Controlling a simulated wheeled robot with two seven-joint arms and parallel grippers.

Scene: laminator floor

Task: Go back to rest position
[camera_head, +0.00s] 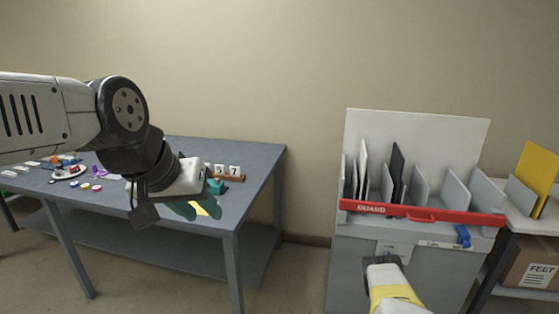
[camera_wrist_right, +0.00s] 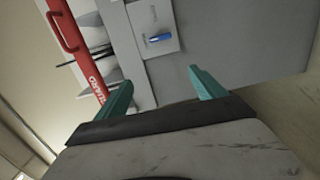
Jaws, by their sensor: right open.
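My left gripper (camera_head: 197,209) hangs in front of the table's right part in the head view, its teal fingers apart with a yellow patch showing between them. I cannot tell if that patch touches the fingers. My right arm comes in at the bottom right of the head view, in front of the grey cabinet (camera_head: 365,285); its fingers are hidden there. In the right wrist view my right gripper (camera_wrist_right: 160,90) is open and empty, with the cabinet's grey front beyond it.
A red GUARD bar (camera_head: 420,213) crosses the cabinet's slotted top, which holds dark and white panels. A blue-grey table (camera_head: 262,165) with small items stands at left. At right are a yellow panel (camera_head: 536,170) and a cardboard box (camera_head: 530,270). Floor shows between table and cabinet.

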